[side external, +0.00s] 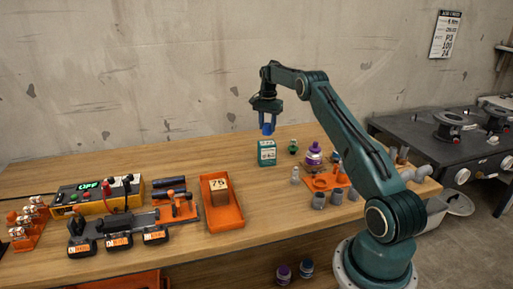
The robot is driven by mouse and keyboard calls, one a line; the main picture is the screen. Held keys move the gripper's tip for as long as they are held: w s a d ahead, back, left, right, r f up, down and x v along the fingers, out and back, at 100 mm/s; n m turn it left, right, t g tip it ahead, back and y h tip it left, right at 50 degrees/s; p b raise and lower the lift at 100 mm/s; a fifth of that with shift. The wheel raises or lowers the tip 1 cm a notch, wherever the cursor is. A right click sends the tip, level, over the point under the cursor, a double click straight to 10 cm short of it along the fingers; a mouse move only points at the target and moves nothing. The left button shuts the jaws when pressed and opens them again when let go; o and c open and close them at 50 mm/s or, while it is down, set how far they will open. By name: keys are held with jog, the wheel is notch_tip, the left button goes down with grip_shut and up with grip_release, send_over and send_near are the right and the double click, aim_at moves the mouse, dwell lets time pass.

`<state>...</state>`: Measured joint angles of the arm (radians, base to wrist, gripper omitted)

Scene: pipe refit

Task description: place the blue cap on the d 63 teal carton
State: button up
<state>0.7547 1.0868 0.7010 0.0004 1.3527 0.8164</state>
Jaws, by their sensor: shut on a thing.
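The teal carton (266,153) stands upright on the wooden table, towards the back. It has a white label too small to read. My gripper (267,121) hangs above the carton, pointing down, with a clear gap below it. It is shut on a blue piece, which I take for the blue cap (268,129). The piece is small here, and the fingers partly hide its shape. It does not touch the carton.
A green flask (293,146) and a purple-banded jar (314,154) stand right of the carton. An orange tray (235,217) with a cardboard box (219,190) lies in front left. A yellow control box (97,196) stands further left. The back left of the table is clear.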

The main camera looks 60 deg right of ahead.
aim_at(267, 133)
jog(key=shift+f, duration=1.95)
jog(key=shift+f, duration=0.15)
jog(key=o, duration=0.9)
jog(key=shift+o, duration=0.2)
notch_tip(267, 133, up, 12)
jog(key=shift+r, duration=0.1)
jog(key=shift+a+r, duration=0.1)
jog(key=shift+r, duration=0.05)
